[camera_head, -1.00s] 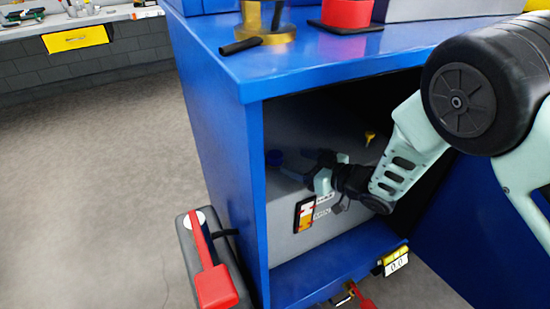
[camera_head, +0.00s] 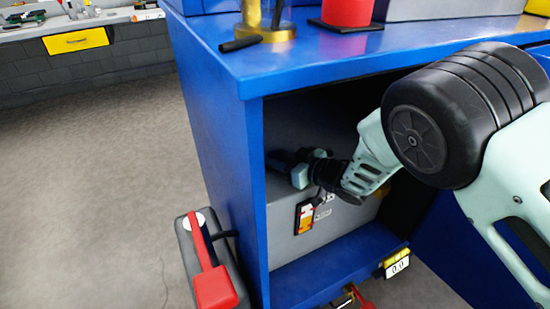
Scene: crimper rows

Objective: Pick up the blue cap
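My gripper (camera_head: 279,160) is inside the blue cabinet, at the left end of the grey box's top. Its dark fingers point left, toward the cabinet's left wall. The blue cap, seen at this spot a second ago, cannot be made out now; the fingers and wrist cover that place. Whether the fingers are around the cap or beside it does not show, nor whether they are open or shut.
The grey box (camera_head: 285,225) fills much of the open blue cabinet (camera_head: 225,150). The cabinet's left wall is close to my fingers. A red-handled case (camera_head: 208,270) stands on the floor outside. A brass piece (camera_head: 265,32) and red item (camera_head: 346,12) stand on top.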

